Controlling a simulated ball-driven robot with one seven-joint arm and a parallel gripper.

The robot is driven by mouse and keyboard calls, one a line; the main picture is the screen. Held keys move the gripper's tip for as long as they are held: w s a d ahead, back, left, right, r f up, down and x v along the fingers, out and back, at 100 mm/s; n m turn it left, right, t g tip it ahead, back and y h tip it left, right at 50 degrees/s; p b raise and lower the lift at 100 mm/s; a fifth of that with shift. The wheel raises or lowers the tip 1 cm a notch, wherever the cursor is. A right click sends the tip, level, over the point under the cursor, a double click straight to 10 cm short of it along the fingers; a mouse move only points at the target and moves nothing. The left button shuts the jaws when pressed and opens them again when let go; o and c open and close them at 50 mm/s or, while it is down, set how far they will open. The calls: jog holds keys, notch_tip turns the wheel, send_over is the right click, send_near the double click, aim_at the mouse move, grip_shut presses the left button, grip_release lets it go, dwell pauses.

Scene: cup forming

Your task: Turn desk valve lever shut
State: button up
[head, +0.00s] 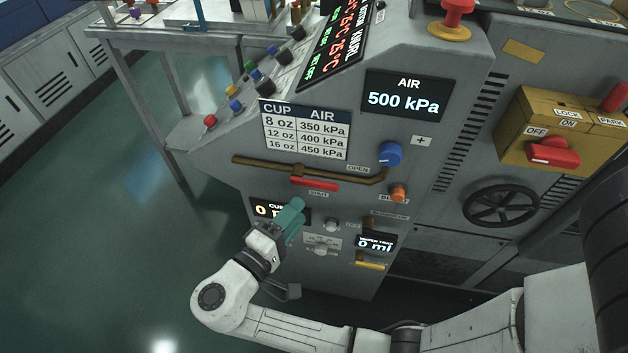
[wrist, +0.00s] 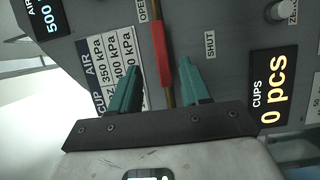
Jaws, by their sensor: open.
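The desk valve's red lever (head: 314,184) lies along the brown pipe (head: 345,174) on the grey desk front. It sits between the OPEN label (head: 358,169) and the SHUT label (head: 318,193), roughly parallel to the pipe. The wrist view shows the red lever (wrist: 161,55) ahead, with SHUT (wrist: 210,45) to its right and OPEN at the top. My gripper (head: 297,206) is below the lever in the head view. Its teal fingers (wrist: 158,72) are open and empty, either side of the lever's near end in the picture. I cannot tell the depth gap.
The desk front also carries a blue knob (head: 390,153), an orange button (head: 398,194), a pressure chart (head: 305,129) and a cups display (wrist: 272,95). A black handwheel (head: 501,204) and a yellow lockout box (head: 565,130) are on the right. Open green floor lies left.

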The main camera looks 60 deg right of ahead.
aim_at(320, 187)
jog(key=d, duration=0.3)
jog(key=d+p, duration=0.1)
jog(key=d, duration=0.6)
jog(key=shift+s+p, duration=0.25)
jog(key=shift+p, duration=0.05)
grip_shut()
